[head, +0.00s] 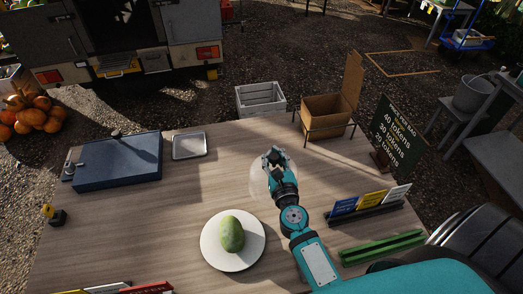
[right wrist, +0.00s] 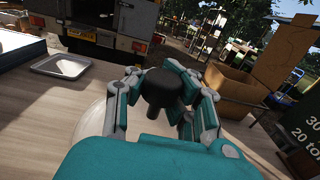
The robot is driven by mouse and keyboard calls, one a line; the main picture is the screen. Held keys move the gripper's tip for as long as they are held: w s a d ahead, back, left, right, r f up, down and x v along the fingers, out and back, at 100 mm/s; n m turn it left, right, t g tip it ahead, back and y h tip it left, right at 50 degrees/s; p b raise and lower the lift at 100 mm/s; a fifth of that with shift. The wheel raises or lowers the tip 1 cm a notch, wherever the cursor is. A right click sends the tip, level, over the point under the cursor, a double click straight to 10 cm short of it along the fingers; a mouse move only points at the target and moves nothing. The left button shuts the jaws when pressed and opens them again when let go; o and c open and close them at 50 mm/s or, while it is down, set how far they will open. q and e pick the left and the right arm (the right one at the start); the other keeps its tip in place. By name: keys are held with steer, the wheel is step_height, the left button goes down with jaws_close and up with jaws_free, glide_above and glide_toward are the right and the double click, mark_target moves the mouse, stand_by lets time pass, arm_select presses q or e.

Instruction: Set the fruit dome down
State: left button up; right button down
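The fruit dome (head: 257,183) is a clear, faint cover with a black knob (right wrist: 161,88). My right gripper (head: 275,157) has its fingers closed around that knob, seen close up in the right wrist view (right wrist: 160,85). The clear dome (right wrist: 92,128) shows below the fingers there. The dome is over the wooden table, right of and behind the white plate (head: 210,255); I cannot tell whether its rim touches the wood. A green fruit (head: 231,235) lies uncovered on the plate. My left gripper is not in view.
A blue case (head: 118,162) and a metal tray (head: 189,146) lie at the table's back left. A cardboard box (head: 326,118) stands at the back right, beside a price board (head: 394,128). Card holders (head: 368,206) are at the right. The table (head: 165,205) is bare left of the plate.

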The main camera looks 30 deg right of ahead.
steer(key=w+f+b, duration=0.4)
steer(key=w, duration=0.2)
steer(key=shift+w+a+f, duration=0.2)
steer(key=shift+a+f, duration=0.05)
steer(key=shift+a, duration=0.05)
steer(key=c, duration=1.3)
jaws_free()
steer(key=shift+r, duration=0.1)
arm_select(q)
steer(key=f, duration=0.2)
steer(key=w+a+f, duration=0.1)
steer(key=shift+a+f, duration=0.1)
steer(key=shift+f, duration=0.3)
arm_select(e)
steer(key=shift+o, duration=0.2)
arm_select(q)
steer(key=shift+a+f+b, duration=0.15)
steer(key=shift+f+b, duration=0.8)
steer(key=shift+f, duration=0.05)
arm_select(e)
steer(key=shift+r+v, duration=0.2)
steer(key=shift+v, duration=5.8)
